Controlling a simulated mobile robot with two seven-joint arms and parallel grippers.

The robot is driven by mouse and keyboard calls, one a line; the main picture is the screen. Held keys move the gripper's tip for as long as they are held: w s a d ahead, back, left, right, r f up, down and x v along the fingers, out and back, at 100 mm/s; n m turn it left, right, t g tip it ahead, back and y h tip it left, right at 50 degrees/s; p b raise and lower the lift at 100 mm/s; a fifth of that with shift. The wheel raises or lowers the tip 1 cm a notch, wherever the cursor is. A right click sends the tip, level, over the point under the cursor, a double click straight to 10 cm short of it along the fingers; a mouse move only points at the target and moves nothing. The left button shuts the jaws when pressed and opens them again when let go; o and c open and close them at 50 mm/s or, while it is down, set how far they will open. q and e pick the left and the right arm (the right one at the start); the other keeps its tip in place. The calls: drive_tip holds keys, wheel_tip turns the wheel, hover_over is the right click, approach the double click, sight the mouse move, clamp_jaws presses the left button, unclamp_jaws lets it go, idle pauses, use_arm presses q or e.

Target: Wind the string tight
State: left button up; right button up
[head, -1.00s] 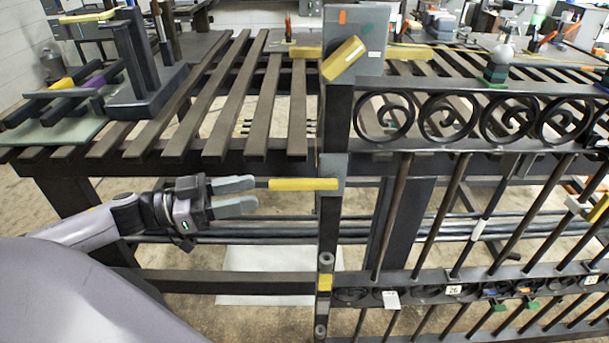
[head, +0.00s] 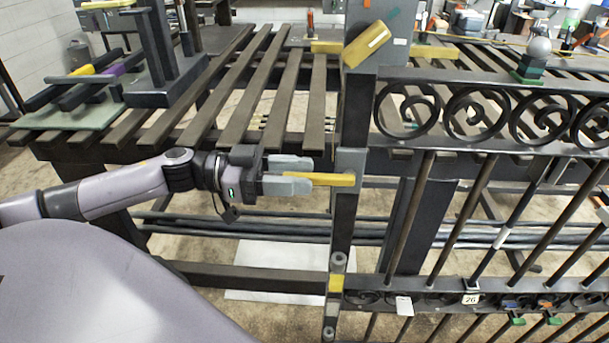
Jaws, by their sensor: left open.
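My left gripper (head: 311,174) reaches in from the left and is open. Its two grey fingers are at the left end of a yellow horizontal bar (head: 338,179). I cannot tell whether they touch the bar or stand in front of it. The bar joins a grey plate (head: 349,162) on the dark post of the scroll gate (head: 440,160). The gate has a row of black scrolls (head: 472,113) above slanted rods. I cannot make out a string. My right gripper is not in view.
A slatted bench (head: 235,110) fills the back left, with a dark upright stand (head: 160,75) on it. A yellow block (head: 367,44) sits tilted at the post's top. Dark rails (head: 270,230) run below the gripper. A white sheet (head: 270,265) lies on the floor.

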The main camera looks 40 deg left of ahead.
use_arm(q)
drive_tip(key=shift+x, duration=0.85)
clamp_jaws()
drive_tip(key=shift+f, duration=0.1)
